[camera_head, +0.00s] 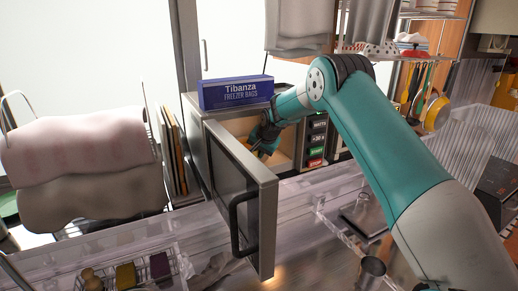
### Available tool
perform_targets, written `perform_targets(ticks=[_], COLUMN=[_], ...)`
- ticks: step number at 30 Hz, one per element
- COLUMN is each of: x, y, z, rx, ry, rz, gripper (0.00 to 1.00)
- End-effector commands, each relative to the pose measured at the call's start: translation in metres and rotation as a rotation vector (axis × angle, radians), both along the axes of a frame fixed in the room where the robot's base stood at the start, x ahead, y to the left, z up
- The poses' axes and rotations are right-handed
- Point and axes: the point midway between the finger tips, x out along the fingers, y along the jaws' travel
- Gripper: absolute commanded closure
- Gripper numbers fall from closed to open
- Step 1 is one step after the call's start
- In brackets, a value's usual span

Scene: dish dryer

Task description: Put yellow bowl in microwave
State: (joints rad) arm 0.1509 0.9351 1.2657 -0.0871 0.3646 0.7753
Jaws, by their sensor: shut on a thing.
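The microwave (197,125) stands on the counter at mid-picture. Its door (243,195) is swung open towards me, with a dark handle on its outer face. My gripper (262,140) is inside the lit opening, in the left part of the cavity. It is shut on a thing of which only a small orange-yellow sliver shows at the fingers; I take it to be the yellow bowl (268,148). The door edge and my gripper hide most of it. I cannot tell whether it touches the microwave floor.
A blue freezer-bag box (236,93) lies on the microwave. The control panel (317,140) is right of the opening, close to my arm. A towel-draped rack (85,175) stands left, a wire basket (130,275) lower left. A yellow pan (437,113) hangs at right.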

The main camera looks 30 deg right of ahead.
Motion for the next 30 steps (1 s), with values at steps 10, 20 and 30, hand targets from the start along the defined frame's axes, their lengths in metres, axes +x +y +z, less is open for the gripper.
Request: perform_targets(ticks=[10,20,30], x=[0.000,0.000,-0.014], y=[0.000,0.000,-0.001], z=[-0.003,-0.003,0.019], rx=[0.000,0.000,0.000], ry=[-0.003,0.000,-0.004], rz=[0.000,0.000,0.000], gripper=[1.00,0.56,0.56])
